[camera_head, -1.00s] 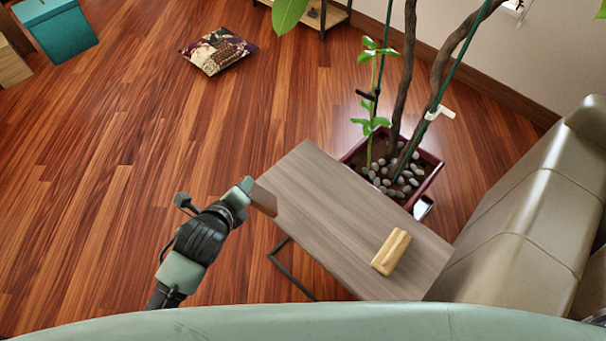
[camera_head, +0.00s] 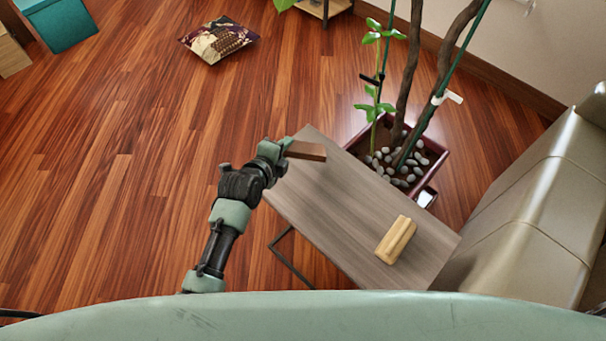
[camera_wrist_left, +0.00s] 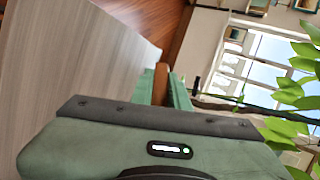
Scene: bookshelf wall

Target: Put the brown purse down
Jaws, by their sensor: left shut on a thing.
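The brown purse (camera_head: 307,151) is a small, flat brown piece in the head view, over the far left end of the grey wooden table (camera_head: 340,200). My left gripper (camera_head: 284,150) is shut on its left end. I cannot tell whether the purse touches the table top. In the left wrist view a narrow brown strip of the purse (camera_wrist_left: 160,84) shows between green fingers, beside the table top (camera_wrist_left: 70,70). My right gripper is not in view.
A tan oblong thing (camera_head: 396,240) lies on the table's near right part. A potted plant (camera_head: 405,165) stands behind the table, and a beige sofa (camera_head: 530,220) is at the right. The table's middle is clear. A patterned cushion (camera_head: 218,41) lies on the floor.

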